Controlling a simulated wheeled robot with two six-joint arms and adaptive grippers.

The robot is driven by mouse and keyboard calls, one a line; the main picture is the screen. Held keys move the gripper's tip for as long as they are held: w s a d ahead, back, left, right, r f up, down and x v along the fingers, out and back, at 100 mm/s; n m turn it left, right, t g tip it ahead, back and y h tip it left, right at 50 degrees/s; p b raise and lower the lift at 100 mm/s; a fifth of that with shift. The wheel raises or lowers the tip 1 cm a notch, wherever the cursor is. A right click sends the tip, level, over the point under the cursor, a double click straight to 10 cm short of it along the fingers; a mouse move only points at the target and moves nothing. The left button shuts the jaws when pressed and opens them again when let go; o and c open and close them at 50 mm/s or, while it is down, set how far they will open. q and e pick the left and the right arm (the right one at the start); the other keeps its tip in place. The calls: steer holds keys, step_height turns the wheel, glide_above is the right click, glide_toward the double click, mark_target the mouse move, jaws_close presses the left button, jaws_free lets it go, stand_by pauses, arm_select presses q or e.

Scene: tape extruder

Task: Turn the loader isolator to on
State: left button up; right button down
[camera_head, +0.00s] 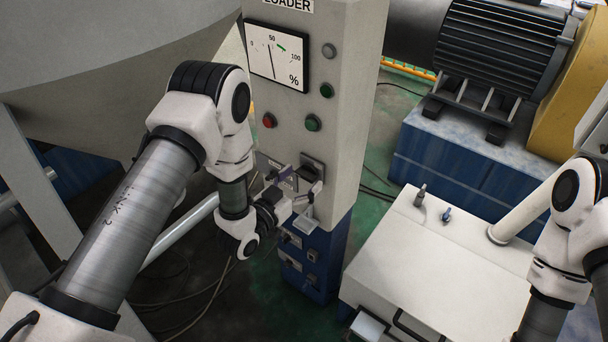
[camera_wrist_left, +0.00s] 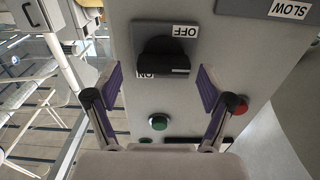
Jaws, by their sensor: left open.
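The loader isolator (camera_head: 312,165) is a black rotary knob on a dark plate, low on the front of the grey LOADER cabinet (camera_head: 345,90). In the left wrist view the knob (camera_wrist_left: 165,58) appears upside down, with an OFF label (camera_wrist_left: 185,32) and a partly covered ON label (camera_wrist_left: 146,75). My left gripper (camera_head: 299,181) is open in front of the cabinet. In its wrist view the purple-padded fingers (camera_wrist_left: 161,75) lie on either side of the knob's lower part, with gaps and no visible contact. My right gripper is outside the picture.
A percent gauge (camera_head: 277,56), a red button (camera_head: 269,120) and green buttons (camera_head: 313,122) sit above the isolator. A SLOW label (camera_wrist_left: 290,9) is beside it. A white box (camera_head: 435,260) stands at right, and a grey hopper (camera_head: 110,70) is at left.

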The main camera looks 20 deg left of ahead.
arm_select(q)
steer(key=shift+w+d, duration=0.1)
steer(key=shift+w, duration=0.4)
steer(key=shift+w+a+f, duration=0.15)
steer(key=shift+a, duration=0.05)
steer(key=shift+d, duration=0.1)
steer(key=c, duration=1.2)
